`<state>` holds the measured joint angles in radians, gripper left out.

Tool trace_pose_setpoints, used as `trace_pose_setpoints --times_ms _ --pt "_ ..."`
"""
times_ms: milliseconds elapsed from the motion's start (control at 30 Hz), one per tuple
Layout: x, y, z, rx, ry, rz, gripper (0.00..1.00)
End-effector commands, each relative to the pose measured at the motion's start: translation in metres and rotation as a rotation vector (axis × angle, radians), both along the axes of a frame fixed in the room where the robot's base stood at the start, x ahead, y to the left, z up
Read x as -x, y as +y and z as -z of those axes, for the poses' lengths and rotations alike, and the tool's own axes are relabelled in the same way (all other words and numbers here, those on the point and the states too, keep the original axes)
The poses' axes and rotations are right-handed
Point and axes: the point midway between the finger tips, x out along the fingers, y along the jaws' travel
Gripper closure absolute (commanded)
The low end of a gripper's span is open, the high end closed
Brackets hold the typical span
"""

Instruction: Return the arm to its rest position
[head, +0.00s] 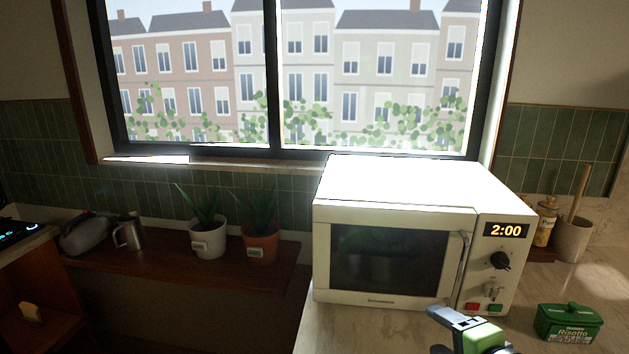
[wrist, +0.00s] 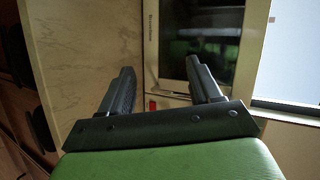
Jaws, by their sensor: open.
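My gripper (head: 457,318) is at the bottom of the head view, in front of the lower right part of the white microwave (head: 398,188). In the wrist view my gripper (wrist: 163,85) shows two dark fingers spread apart with nothing between them. The microwave (wrist: 170,60) appears beyond the fingers, turned on its side in that view. Its door looks closed and its display reads 2:00. The gripper looks apart from the microwave, but the exact gap is hard to tell.
A green Risotto box (head: 568,323) stands on the counter right of my gripper. A jar (head: 546,222) and a utensil crock (head: 574,240) stand behind it.

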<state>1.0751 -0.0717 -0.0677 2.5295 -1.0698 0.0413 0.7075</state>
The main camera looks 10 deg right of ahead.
Motion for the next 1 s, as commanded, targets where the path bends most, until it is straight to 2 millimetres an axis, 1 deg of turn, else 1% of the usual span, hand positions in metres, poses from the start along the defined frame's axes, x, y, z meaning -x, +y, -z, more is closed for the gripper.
trace_pose_setpoints --times_ms 33,67,100,167,200,267,300,400,500,533,633,1000 --pt "0.004 0.035 -0.009 0.147 0.074 -0.14 0.37" --pt "0.009 0.051 -0.007 0.234 0.122 -0.218 0.37" --pt "0.02 0.07 -0.007 0.353 0.179 -0.317 0.37" --pt "0.039 0.092 -0.009 0.528 0.255 -0.46 0.37" --pt "0.053 0.102 -0.013 0.642 0.297 -0.548 0.37" --pt "0.077 0.112 -0.021 0.799 0.35 -0.666 0.37" --pt "0.092 0.116 -0.028 0.892 0.376 -0.733 0.37" --pt "0.126 0.117 -0.045 1.064 0.419 -0.86 0.37" --pt "0.147 0.114 -0.053 1.149 0.438 -0.929 0.37" --pt "0.151 0.113 -0.054 1.162 0.442 -0.94 0.37" --pt "0.156 0.111 -0.054 1.177 0.45 -0.955 0.37" --pt "0.155 0.111 -0.052 1.174 0.452 -0.952 0.37"
